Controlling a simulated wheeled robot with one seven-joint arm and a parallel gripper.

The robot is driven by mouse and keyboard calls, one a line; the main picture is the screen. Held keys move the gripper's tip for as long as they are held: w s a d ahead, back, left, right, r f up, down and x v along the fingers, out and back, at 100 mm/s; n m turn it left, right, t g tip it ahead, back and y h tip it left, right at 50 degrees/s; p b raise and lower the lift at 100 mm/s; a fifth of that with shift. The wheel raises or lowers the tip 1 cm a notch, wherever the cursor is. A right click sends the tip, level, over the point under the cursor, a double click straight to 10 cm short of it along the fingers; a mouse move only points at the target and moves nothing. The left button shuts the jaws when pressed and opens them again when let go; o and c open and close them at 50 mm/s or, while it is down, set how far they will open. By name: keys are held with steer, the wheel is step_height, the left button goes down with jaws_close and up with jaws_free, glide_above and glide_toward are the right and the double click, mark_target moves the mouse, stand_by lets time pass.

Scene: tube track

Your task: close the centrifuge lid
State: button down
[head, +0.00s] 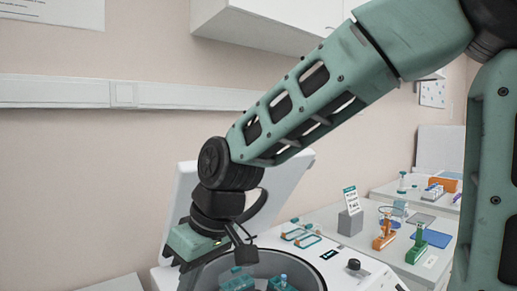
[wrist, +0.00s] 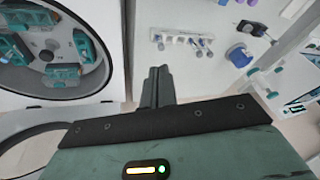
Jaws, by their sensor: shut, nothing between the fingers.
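The white centrifuge lid (head: 284,182) stands raised and tilted back behind my arm in the head view. The centrifuge (head: 338,268) is at the bottom, its round bowl open with teal tube buckets (head: 237,280) inside. In the wrist view the open bowl (wrist: 92,78) with its teal buckets is at upper left. My gripper (wrist: 157,72) is shut and empty, its fingers together beside the bowl in that view. In the head view my gripper's teal body (head: 190,243) is in front of the lid's left part; its fingertips are hard to make out, and I cannot tell whether it touches the lid.
To the right, the bench holds a grey sign stand (head: 350,222), an orange stand (head: 385,235) and a green stand (head: 417,244). A white rack with tubes (wrist: 182,40) shows in the wrist view. A wall cabinet (head: 265,25) hangs above; the wall is close behind the lid.

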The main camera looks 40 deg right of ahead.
steer(key=w+d+r+m+t, duration=0.2)
steer(key=w+d+r+t, duration=0.1)
steer(key=w+d+r, duration=0.65)
steer(key=w+d+r+m+t+h+p, duration=0.1)
steer(key=w+d+r+t+h, duration=0.1)
steer(key=d+r, duration=0.7)
steer(key=w+d+r+m+t+h+p, duration=0.1)
steer(key=w+d+r+t, duration=0.3)
steer(key=d, duration=0.8)
steer(key=shift+g, duration=0.6)
steer(key=p+x, duration=0.3)
steer(key=x, duration=0.4)
steer(key=shift+s+f, duration=0.15)
steer(key=shift+f, duration=0.15)
